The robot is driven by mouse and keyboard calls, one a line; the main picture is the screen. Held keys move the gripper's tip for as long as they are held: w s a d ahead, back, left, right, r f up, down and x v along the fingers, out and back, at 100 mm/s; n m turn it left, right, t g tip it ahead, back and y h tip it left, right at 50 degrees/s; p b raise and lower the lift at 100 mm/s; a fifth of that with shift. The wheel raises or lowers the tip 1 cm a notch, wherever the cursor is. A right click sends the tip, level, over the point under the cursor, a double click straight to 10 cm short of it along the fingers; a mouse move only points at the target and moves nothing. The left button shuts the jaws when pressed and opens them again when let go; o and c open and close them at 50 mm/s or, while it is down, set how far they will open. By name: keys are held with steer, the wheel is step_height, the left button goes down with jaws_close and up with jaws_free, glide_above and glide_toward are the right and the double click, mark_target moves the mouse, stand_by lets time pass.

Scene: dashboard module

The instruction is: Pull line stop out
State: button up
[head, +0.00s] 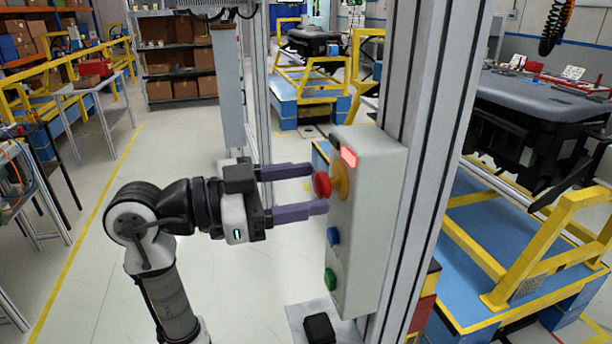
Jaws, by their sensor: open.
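The line stop is a red mushroom button (322,184) on a yellow round base (340,182). It sits on the upper front of a grey control box (370,215) fixed to a metal post. My gripper (318,190) reaches in from the left with its two purple fingers apart. One finger is above the red button and one below it, with the tips close to the box. I cannot tell whether the fingers touch the button. Nothing is held.
A lit red indicator (348,156) is above the line stop. A blue button (333,236) and a green button (330,279) are below it. The metal post (430,130) stands right behind the box. A yellow and blue cart (500,250) is at right.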

steer(key=shift+w+d, duration=0.15)
steer(key=shift+d, duration=0.35)
